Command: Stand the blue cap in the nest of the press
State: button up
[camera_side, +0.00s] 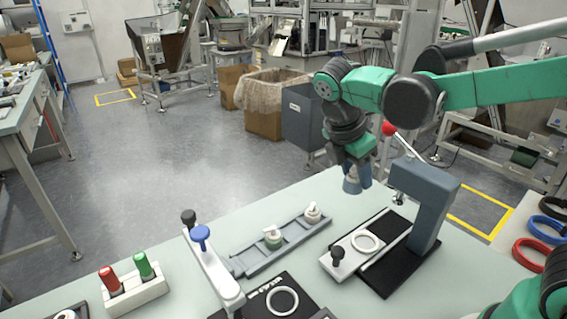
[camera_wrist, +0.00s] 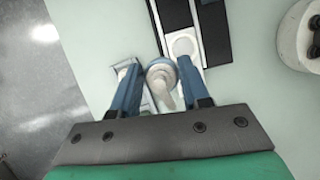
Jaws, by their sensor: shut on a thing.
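My gripper (camera_side: 352,182) is shut on the blue cap and holds it in the air above the far side of the table, behind and left of the press (camera_side: 428,195). In the wrist view the blue cap (camera_wrist: 161,72) shows a pale blue rim and a whitish spout between the fingertips (camera_wrist: 160,76). The press is a grey angled body on a black base, with a red-balled lever. Its nest, a white ring (camera_side: 366,243), lies on a slide plate in front of the press body and looks empty. In the wrist view the nest (camera_wrist: 184,46) is beyond and right of the cap.
A blue-knobbed fixture (camera_side: 215,265) stands left, beside a black plate with a white ring (camera_side: 283,300). Red and green markers (camera_side: 125,277) stand in a white block at the front left.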

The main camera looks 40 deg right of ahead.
jog(key=shift+s+d+f, duration=0.25)
jog(key=shift+s+f, duration=0.35)
jog(key=shift+f, duration=0.95)
jog(key=shift+s+d+f, duration=0.3)
jog(key=shift+s+f, duration=0.35)
jog(key=shift+f, duration=0.95)
jog(key=shift+s+d+f, duration=0.25)
jog(key=shift+s+f, duration=0.35)
jog(key=shift+f, duration=0.95)
jog(key=shift+f, duration=0.25)
jog(key=shift+f, duration=0.35)
jog(key=shift+f, duration=0.1)
jog(key=o, duration=0.9)
